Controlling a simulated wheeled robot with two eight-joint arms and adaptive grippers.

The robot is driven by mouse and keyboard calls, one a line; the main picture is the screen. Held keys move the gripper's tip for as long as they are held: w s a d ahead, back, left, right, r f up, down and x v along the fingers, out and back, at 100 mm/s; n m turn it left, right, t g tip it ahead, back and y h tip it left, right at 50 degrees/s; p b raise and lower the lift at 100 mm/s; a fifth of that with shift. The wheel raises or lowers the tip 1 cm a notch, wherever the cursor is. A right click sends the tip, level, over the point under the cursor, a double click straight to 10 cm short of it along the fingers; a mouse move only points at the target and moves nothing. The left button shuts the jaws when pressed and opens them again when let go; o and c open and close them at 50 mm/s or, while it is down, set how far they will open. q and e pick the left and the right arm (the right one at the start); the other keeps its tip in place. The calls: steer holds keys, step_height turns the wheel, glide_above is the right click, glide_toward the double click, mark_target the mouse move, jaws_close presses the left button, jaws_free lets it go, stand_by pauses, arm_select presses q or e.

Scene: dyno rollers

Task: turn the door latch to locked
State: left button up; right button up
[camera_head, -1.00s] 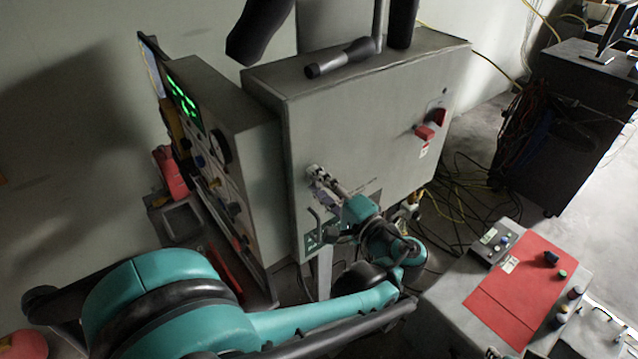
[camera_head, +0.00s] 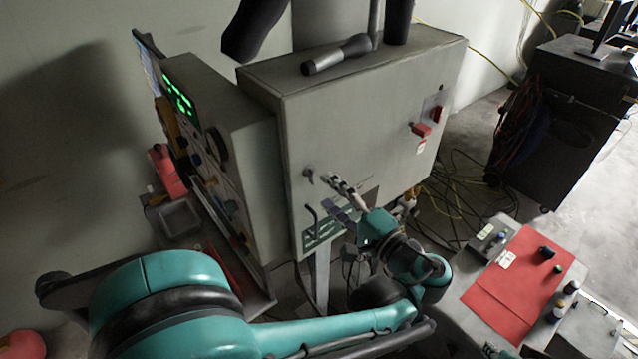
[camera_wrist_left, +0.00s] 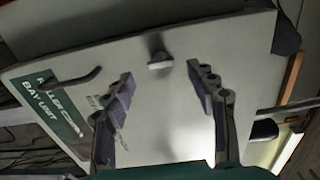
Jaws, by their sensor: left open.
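The door latch (camera_head: 308,175) is a small grey turn-piece near the left edge of the grey cabinet door (camera_head: 370,130). It also shows in the left wrist view as a short bar (camera_wrist_left: 160,61) on the pale panel. I cannot tell from its markings whether it is locked. My left gripper (camera_head: 334,190) is open and empty, just right of the latch and apart from it in the head view. In the left wrist view its spread fingers (camera_wrist_left: 160,84) frame the latch, which lies beyond the tips. My right gripper is not in view.
A bent rod handle (camera_head: 312,222) sits on the door below the latch. Red switches (camera_head: 421,130) are at the door's upper right. A control panel (camera_head: 207,140) stands close left.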

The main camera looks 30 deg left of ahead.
arm_select(q)
steer(key=v, duration=0.6)
steer(key=shift+d, duration=0.2)
steer(key=shift+s, duration=0.1)
steer(key=s+a+f+g+h+b, duration=0.15)
steer(key=a+f+h, duration=0.25)
steer(key=f, duration=0.4)
steer(key=s+a+f+h+b, duration=0.1)
steer(key=a+f+h+b, duration=0.25)
steer(key=f, duration=0.45)
steer(key=s+d+f+n+t+h+b, duration=0.2)
steer(key=d+f+h, duration=0.4)
steer(key=h, duration=0.3)
steer(key=shift+s+d+f+n+b, duration=0.25)
steer(key=shift+s+d+n+b, duration=0.3)
steer(key=shift+s+n, duration=0.55)
